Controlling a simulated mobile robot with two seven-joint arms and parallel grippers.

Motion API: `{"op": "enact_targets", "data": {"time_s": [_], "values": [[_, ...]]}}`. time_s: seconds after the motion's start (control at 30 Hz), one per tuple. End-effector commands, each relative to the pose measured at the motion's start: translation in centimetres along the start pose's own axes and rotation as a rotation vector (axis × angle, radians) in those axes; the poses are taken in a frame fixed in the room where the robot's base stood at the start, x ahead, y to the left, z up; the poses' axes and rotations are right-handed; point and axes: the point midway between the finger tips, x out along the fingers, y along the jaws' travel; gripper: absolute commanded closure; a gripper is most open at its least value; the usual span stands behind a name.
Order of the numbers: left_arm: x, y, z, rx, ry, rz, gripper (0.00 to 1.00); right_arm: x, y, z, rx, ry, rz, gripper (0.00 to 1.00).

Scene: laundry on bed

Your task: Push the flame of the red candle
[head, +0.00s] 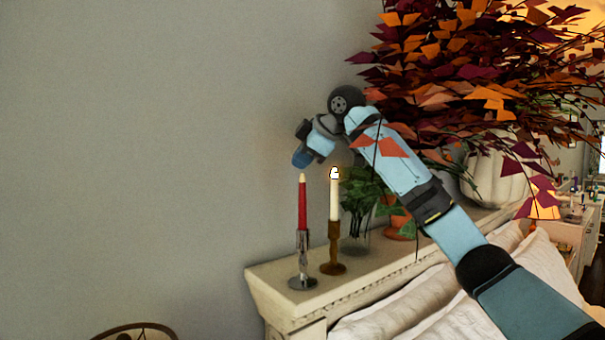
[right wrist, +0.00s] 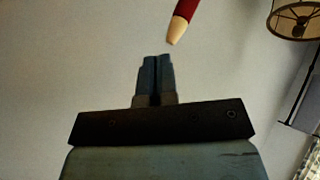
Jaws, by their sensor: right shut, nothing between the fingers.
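The red candle (head: 302,206) stands upright in a silver holder (head: 302,268) at the left end of the shelf, with a pale tip and no flame that I can make out. In the right wrist view the candle (right wrist: 187,12) hangs in from the top, its pale tip (right wrist: 176,31) just beyond and slightly right of my fingertips. My right gripper (head: 300,160) is shut and empty, pointing down just above the candle's tip; its closed fingers show in the wrist view (right wrist: 156,60). A small gap shows between fingers and tip there. My left gripper is not in view.
A white candle (head: 334,200) with a bright tip stands in a brown holder (head: 333,250) just right of the red one. Green plants (head: 362,200) and a white vase (head: 495,165) of orange and dark red leaves (head: 450,75) crowd the right. The left is bare wall.

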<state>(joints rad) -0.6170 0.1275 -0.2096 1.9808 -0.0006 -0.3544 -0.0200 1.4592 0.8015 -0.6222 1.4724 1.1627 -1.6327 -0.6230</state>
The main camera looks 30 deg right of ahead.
Motion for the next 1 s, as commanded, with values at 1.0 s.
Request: {"op": "enact_targets", "data": {"time_s": [1.0], "values": [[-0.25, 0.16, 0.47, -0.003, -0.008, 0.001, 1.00, 0.64, -0.46, 0.47, 0.000, 0.000, 0.000, 1.00]]}}
